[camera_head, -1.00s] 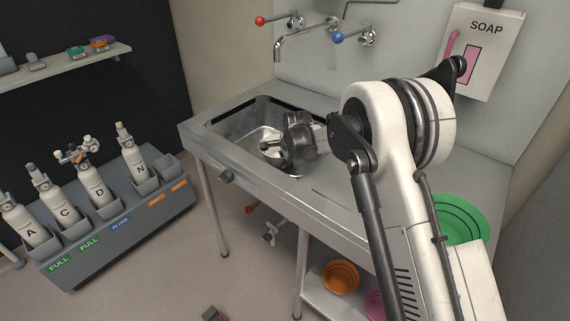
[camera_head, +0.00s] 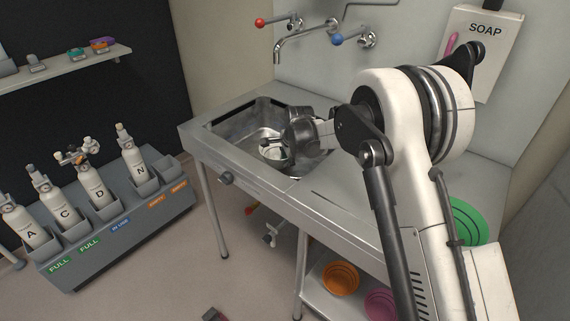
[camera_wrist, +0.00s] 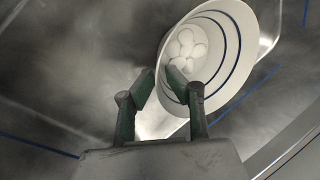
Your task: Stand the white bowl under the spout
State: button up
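The white bowl (camera_wrist: 238,75) has blue rings inside and several pale round shapes at its bottom. In the wrist view it is tilted, with its near-left wall between the fingertips of my gripper (camera_wrist: 162,78). One finger is inside the bowl and one outside, closed on the wall. In the head view the bowl (camera_head: 272,153) shows small and partly hidden behind my gripper (camera_head: 284,157), within the sink basin (camera_head: 236,128). I cannot tell whether it touches the basin floor. The spout (camera_head: 300,42) projects from the wall above the back of the basin.
A red-knobbed tap (camera_head: 261,22) and a blue-knobbed tap (camera_head: 338,39) flank the spout. The steel counter (camera_head: 345,190) right of the basin is mostly clear. A green bowl (camera_head: 468,222) stands at its right. A soap dispenser (camera_head: 488,50) hangs on the wall.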

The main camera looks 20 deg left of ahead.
jog(key=v, duration=0.9)
jog(key=shift+p, duration=0.3)
jog(key=s+d+r, duration=0.1)
jog(key=d+r, duration=0.3)
jog(key=s+d+r+n, duration=0.1)
jog(key=d+r, duration=0.2)
jog(key=d, duration=0.1)
jog(key=s+d+r+n+t, duration=0.1)
jog(key=d+r, duration=0.3)
jog(key=d, duration=0.1)
jog(key=shift+s+d+r, duration=0.1)
jog(key=shift+s+r, duration=0.2)
jog(key=s+d+r+n+t+h, duration=0.15)
jog(key=s+d+r, duration=0.35)
jog(key=s+d, duration=0.6)
jog(key=s+d+r+n, duration=0.3)
jog(key=s+d+r, duration=0.2)
jog(key=s+d, duration=0.55)
jog(key=s+d+f+n+t+h, duration=0.1)
jog(key=s+d+f, duration=0.4)
jog(key=s+d, duration=0.5)
jog(key=s+n, duration=0.1)
jog(key=s, duration=0.1)
jog(key=shift+s+n, duration=0.25)
jog(key=shift+n, duration=0.1)
